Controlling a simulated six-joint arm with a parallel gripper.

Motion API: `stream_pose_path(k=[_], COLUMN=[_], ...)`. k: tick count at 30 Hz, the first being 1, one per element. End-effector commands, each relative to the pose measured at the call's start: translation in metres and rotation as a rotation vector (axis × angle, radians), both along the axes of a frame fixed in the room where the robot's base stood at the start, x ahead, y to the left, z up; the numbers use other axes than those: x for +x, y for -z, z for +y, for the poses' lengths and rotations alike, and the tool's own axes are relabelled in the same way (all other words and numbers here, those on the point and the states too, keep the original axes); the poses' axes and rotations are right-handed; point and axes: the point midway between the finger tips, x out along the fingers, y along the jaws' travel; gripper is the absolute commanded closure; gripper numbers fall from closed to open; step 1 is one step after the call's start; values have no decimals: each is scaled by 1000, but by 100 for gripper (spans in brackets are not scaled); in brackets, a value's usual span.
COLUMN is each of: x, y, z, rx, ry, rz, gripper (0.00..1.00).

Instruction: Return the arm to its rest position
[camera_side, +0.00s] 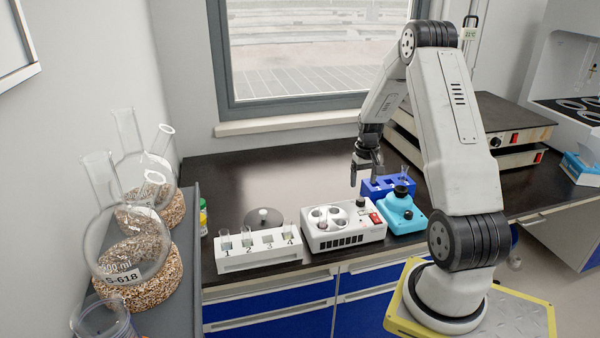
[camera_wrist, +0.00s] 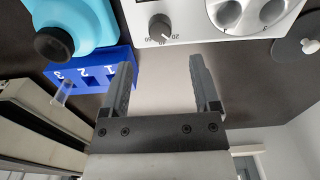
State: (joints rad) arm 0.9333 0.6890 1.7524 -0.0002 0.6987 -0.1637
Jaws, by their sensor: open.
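My gripper (camera_side: 367,172) hangs pointing down above the dark bench, just left of the blue rack and behind the white centrifuge-like device. In the wrist view my gripper (camera_wrist: 158,85) shows two grey fingers spread apart with nothing between them. My arm is bent over the bench from its base on a yellow-edged plate.
Below the gripper are a white device (camera_side: 345,237) with round wells, a turquoise device (camera_side: 402,214) and a blue numbered rack (camera_wrist: 92,72). A white numbered tube rack (camera_side: 258,262) stands left. Glass flasks (camera_side: 128,245) stand far left.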

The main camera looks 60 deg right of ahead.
Motion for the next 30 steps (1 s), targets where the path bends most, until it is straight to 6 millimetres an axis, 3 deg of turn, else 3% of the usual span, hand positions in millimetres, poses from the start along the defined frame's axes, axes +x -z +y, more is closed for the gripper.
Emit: stream_pose_path(k=[5, 20, 26, 30], x=[0, 6, 28, 47], y=[-9, -12, -23, -34], z=[0, 8, 46, 92], rx=[-1, -4, -20, -38], ry=[0, -17, -92, -179], rz=[-1, -3, -18, -36], gripper=[21, 21, 21, 21])
